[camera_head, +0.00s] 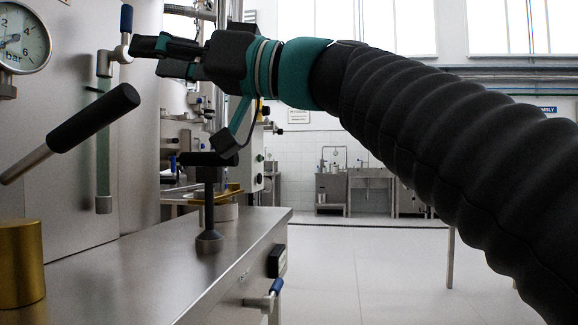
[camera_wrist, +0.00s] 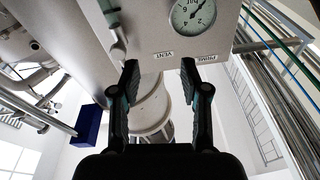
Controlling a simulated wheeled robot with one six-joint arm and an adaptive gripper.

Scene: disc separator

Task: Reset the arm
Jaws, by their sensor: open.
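My arm, in a black ribbed sleeve, reaches in from the right in the head view. It ends in my gripper (camera_head: 160,48), which has teal and black parts and points left. The gripper is beside a blue-tipped valve lever (camera_head: 126,22) on the machine panel; I cannot tell whether they touch. In the wrist view my gripper (camera_wrist: 160,75) shows two black fingers spread apart with nothing between them. Beyond the fingers are a pale cylindrical vessel (camera_wrist: 152,105) and a panel with labels reading VENT and PRIME.
A pressure gauge (camera_head: 22,38) and a black-handled lever (camera_head: 95,118) are at the left. A steel bench (camera_head: 150,265) below carries a brass cylinder (camera_head: 20,262) and a black T-handle (camera_head: 208,200). Open floor (camera_head: 340,270) lies to the right of the bench.

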